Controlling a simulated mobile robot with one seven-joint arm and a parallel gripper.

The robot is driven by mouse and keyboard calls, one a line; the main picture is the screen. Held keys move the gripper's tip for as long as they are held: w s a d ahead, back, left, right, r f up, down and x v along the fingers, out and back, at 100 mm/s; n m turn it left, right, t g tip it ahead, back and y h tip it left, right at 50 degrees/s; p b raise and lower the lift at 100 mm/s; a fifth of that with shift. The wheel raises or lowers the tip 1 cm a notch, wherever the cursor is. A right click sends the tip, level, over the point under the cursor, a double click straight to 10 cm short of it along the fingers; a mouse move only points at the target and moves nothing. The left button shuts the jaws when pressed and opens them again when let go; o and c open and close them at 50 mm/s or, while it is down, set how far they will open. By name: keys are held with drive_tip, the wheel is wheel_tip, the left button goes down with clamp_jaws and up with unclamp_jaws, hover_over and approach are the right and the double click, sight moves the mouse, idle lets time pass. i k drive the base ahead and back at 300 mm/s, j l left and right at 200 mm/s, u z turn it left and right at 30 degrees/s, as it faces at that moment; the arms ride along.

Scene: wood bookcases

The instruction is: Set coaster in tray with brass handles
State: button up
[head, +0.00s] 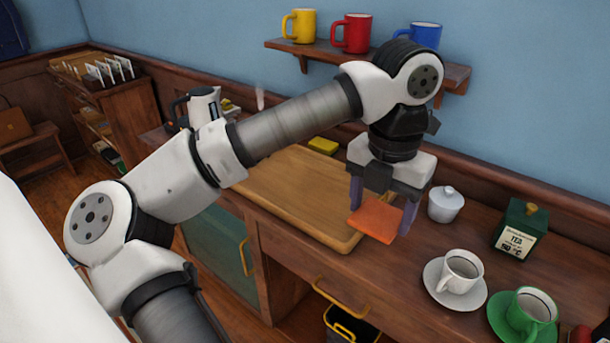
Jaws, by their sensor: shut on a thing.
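My gripper (382,207) is shut on an orange square coaster (376,224). The coaster is held between the two fingers, roughly flat, at the right end of a light wooden tray or board (285,190). It overlaps the tray's right edge in the picture; whether it touches the tray or the counter I cannot tell. The tray lies on the wooden counter, partly hidden behind my arm. No brass handles can be made out on it.
A white lidded sugar pot (446,204), a white cup on a saucer (461,270), a green cup on a saucer (532,308) and a green tea tin (520,228) stand to the right. A yellow block (323,146) lies behind the tray. A mug shelf (300,50) hangs above.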

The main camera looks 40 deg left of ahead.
sight(336, 207)
drive_tip(key=i+j, duration=0.3)
drive_tip(key=j, duration=0.15)
drive_tip(key=i+j, duration=0.35)
drive_tip(key=j, duration=0.1)
